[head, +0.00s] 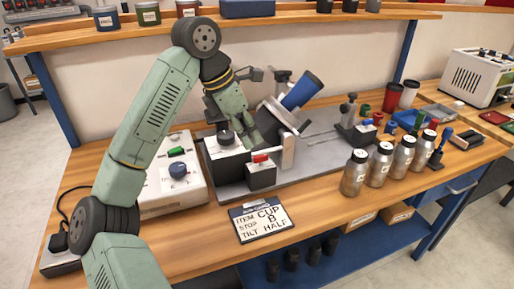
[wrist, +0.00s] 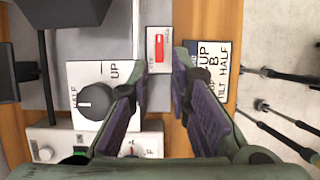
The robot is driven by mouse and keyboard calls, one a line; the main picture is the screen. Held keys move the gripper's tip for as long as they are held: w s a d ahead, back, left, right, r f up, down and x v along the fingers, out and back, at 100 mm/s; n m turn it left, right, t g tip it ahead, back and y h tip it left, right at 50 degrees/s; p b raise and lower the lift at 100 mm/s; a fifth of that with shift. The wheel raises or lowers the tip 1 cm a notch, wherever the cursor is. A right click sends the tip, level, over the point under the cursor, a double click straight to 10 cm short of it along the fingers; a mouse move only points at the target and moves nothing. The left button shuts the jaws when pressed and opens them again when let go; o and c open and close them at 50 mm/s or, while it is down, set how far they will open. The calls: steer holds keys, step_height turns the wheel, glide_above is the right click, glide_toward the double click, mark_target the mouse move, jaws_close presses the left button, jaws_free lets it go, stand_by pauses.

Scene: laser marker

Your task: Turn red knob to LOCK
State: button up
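The red knob (head: 261,157) sits on the white top of a small dark block at the front of the grey plate. In the wrist view the red knob (wrist: 159,48) is a narrow bar lying lengthwise up the picture on a white label; the label's print is too small to read. My gripper (wrist: 160,88) is open and empty, with its two dark pads apart. The knob shows beyond the gap between the fingertips, with no contact visible. In the head view my gripper (head: 254,134) is close above and behind the knob, partly hidden among the fixture parts.
A black dial (wrist: 95,101) marked HALF and UP stands left of the gripper. A tilted blue cup (head: 302,91) is in the fixture behind. A control box (head: 155,200) is at left, a job card (head: 263,218) in front, several jars (head: 378,165) at right.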

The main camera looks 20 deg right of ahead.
mark_target(260, 156)
steer(key=p+x, duration=0.1)
steer(key=x, duration=0.5)
steer(key=shift+d+f, duration=0.2)
steer(key=shift+f, duration=0.15)
steer(key=shift+c, duration=0.5)
jaws_close()
